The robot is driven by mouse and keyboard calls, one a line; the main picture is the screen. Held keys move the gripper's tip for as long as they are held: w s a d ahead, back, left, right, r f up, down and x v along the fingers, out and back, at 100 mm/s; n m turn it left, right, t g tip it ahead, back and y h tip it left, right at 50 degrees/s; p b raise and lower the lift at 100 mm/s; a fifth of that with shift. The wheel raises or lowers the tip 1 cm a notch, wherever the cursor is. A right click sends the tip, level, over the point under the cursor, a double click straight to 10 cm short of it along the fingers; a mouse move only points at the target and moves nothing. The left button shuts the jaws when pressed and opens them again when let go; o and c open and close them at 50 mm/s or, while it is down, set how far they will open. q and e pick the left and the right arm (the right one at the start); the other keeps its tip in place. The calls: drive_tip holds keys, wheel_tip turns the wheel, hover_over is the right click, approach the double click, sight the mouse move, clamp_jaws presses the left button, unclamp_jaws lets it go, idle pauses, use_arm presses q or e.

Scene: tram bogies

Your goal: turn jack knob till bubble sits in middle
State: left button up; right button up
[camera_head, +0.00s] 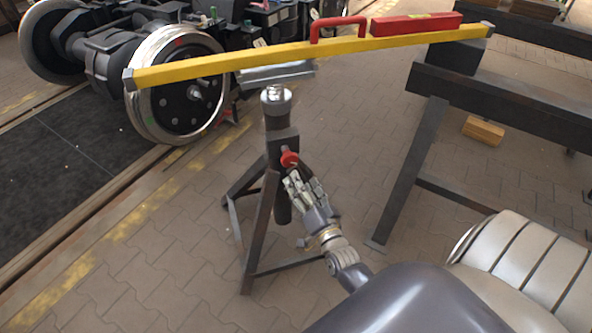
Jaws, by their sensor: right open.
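The jack stand (278,135) stands on the paved floor in the middle, with a dark post and splayed legs. Its red knob (289,159) faces my right gripper (290,181). The gripper is open, its fingertips close to the knob's lower side; I cannot tell whether they touch it. A long yellow beam (225,64) lies across above the jack head, sloping up to the right. It carries a red handle (338,28) and a red box (415,23). I cannot make out the bubble. My left gripper is not in view.
A bogie with a steel wheel (178,90) stands on the rail at the left. A dark steel trestle (430,130) stands at the right, with a wooden block (483,131) on the floor under it. Paving left of the jack is clear.

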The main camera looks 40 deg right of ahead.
drive_tip(key=shift+v, duration=1.15)
